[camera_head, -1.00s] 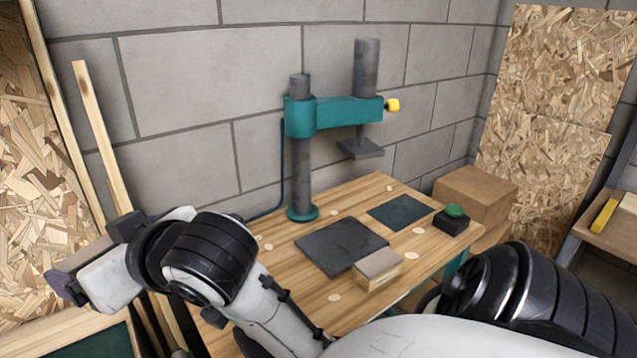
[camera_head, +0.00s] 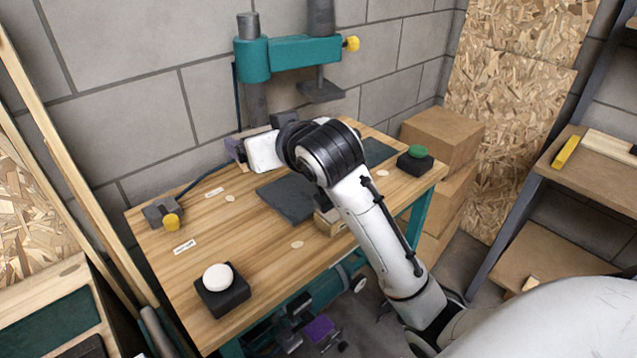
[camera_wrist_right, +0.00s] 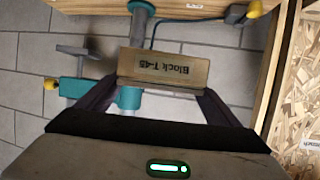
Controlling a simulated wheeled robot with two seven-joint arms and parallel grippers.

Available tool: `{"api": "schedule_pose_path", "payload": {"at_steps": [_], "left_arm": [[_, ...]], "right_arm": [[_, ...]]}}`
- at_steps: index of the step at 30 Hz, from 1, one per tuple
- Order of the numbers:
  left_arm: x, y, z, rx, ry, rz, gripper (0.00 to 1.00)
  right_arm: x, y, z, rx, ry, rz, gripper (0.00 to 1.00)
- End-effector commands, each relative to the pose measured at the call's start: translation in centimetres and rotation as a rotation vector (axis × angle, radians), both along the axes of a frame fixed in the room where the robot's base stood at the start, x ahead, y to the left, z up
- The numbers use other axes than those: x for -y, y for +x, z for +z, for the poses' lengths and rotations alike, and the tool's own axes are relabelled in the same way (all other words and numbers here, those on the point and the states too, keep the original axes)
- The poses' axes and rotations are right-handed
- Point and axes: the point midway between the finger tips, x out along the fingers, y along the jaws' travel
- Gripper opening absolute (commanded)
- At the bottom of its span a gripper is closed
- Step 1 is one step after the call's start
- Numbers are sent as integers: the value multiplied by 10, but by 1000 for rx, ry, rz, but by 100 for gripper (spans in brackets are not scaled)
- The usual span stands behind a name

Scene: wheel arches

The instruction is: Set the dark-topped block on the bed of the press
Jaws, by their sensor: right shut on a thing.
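My right gripper (camera_head: 240,146) hangs above the back of the bench, in front of the press column. In the head view I cannot make this block out. A second tan block (camera_head: 331,222) sits on the bench, partly behind my right arm. The teal press (camera_head: 290,55) has a dark pressing plate (camera_head: 321,91) on its ram. A large dark plate (camera_head: 284,198) lies on the bench. My left gripper is out of view.
The wooden bench (camera_head: 245,235) carries a white button (camera_head: 217,277) at front left and a green button (camera_head: 416,152) at right. A yellow-knobbed box (camera_head: 163,212) with a cable is at left. A smaller dark plate (camera_head: 378,152) lies behind my arm. Cartons (camera_head: 440,140) stand at right.

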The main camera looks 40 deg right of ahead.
Motion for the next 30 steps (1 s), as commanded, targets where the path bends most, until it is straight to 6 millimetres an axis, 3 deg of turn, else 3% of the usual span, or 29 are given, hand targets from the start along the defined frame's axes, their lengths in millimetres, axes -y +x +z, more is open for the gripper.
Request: {"api": "schedule_pose_path", "payload": {"at_steps": [3, 6, 12, 21, 30], "left_arm": [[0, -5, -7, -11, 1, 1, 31], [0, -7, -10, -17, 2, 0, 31], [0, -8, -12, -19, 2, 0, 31], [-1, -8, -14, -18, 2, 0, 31], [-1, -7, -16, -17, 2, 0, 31]], "right_arm": [[50, 37, -33, -6, 0, -78, 60], [88, 57, -58, -5, 1, -129, 60], [130, 74, -89, -2, 2, -181, 60], [136, 76, -141, -4, 2, -188, 60], [136, 76, -176, -4, 2, -188, 60]]}}
